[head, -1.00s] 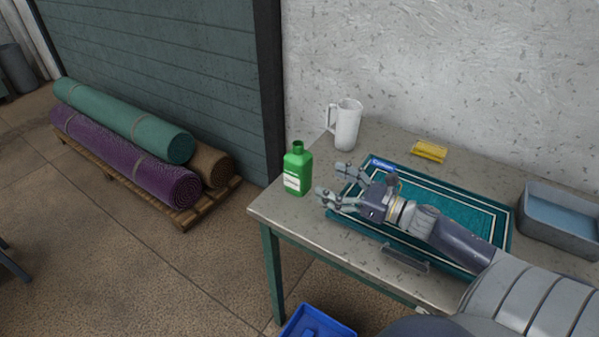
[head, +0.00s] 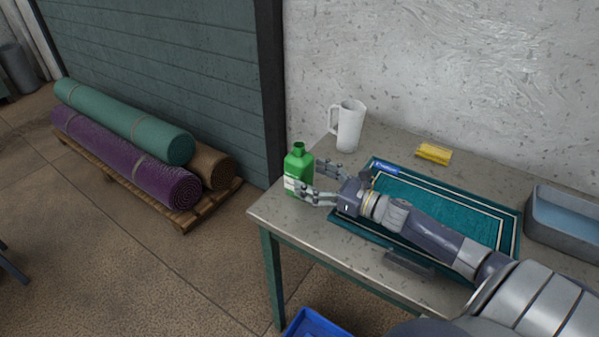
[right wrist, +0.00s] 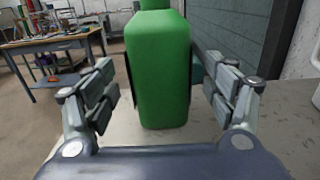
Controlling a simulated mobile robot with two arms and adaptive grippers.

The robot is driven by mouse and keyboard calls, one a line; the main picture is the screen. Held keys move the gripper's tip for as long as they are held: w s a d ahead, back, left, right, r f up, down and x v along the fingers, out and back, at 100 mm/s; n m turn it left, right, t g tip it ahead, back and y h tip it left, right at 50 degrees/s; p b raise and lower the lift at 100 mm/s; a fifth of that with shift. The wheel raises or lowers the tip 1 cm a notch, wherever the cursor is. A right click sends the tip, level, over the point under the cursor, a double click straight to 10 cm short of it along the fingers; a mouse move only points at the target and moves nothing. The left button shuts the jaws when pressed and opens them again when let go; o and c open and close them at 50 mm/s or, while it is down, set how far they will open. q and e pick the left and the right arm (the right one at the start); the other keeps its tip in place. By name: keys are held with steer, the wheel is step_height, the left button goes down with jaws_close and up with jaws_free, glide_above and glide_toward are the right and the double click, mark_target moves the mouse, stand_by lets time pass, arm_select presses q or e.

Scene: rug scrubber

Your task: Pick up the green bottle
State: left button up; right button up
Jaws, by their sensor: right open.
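The green bottle (head: 299,165) stands upright near the left end of the table. It has an open neck and a pale label, partly covered by a finger. My right gripper (head: 312,182) is open, with its fingers on either side of the bottle. In the right wrist view the bottle (right wrist: 160,75) stands between the two open fingers of the gripper (right wrist: 163,98), and small gaps seem to show beside it. My left gripper is not in view.
The table (head: 300,212) also bears a white pitcher (head: 349,125), a yellow sponge (head: 434,154), a teal rug (head: 480,207), a blue-handled brush (head: 386,168) and a grey basin (head: 565,222). A blue bin (head: 318,324) stands below the front edge. Rolled rugs (head: 125,130) lie at left.

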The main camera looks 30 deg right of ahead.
mark_target(299, 171)
steer(key=shift+p+x, duration=0.5)
steer(key=shift+x, duration=1.65)
steer(key=shift+c, duration=0.3)
steer(key=c, duration=1.4)
steer(key=shift+r, duration=0.1)
steer(key=shift+c, duration=0.5)
steer(key=shift+r, duration=0.1)
